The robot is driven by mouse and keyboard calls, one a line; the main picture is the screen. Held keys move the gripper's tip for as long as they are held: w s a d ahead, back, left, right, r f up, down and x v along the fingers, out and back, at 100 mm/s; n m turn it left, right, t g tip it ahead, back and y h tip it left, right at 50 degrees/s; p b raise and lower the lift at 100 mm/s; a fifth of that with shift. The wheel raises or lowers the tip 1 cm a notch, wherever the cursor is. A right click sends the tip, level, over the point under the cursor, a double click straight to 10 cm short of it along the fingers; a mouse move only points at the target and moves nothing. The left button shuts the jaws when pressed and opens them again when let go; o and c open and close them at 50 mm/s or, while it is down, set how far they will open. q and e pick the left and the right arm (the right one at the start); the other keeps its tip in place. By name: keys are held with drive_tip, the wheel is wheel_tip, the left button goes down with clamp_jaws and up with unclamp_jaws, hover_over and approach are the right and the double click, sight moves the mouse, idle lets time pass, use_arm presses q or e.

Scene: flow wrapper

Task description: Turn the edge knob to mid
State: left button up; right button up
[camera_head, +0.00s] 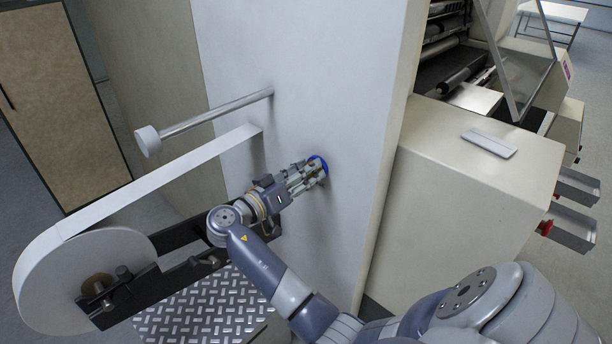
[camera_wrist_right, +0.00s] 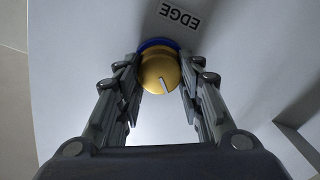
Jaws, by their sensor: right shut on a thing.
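The edge knob (camera_wrist_right: 160,72) is a yellow-gold round knob with a pale pointer line and a blue ring behind it, on the machine's light panel. A label reading EDGE, upside down in the right wrist view, sits beside it. My right gripper (camera_wrist_right: 158,80) has its two fingers on either side of the knob and is shut on it. The pointer line slants slightly in that view. In the head view, my right gripper (camera_head: 318,171) reaches the panel and hides most of the knob; only part of the blue ring (camera_head: 319,162) shows. My left gripper is not in view.
A large white film roll (camera_head: 75,280) on a dark bracket stands left of my right arm, its web running up to the panel. A metal roller bar (camera_head: 215,113) sticks out above. A beige machine housing (camera_head: 470,185) stands to the right. A diamond-plate step (camera_head: 205,310) lies below.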

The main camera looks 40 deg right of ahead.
drive_tip(key=n, duration=0.4)
drive_tip(key=n+p, duration=0.1)
drive_tip(key=n, duration=0.3)
drive_tip(key=shift+w+n, duration=0.2)
drive_tip(key=shift+n, duration=0.2)
drive_tip(key=shift+p, duration=0.3)
drive_tip(key=o, duration=1.1)
drive_tip(key=shift+c, duration=0.2)
drive_tip(key=shift+f, duration=0.1)
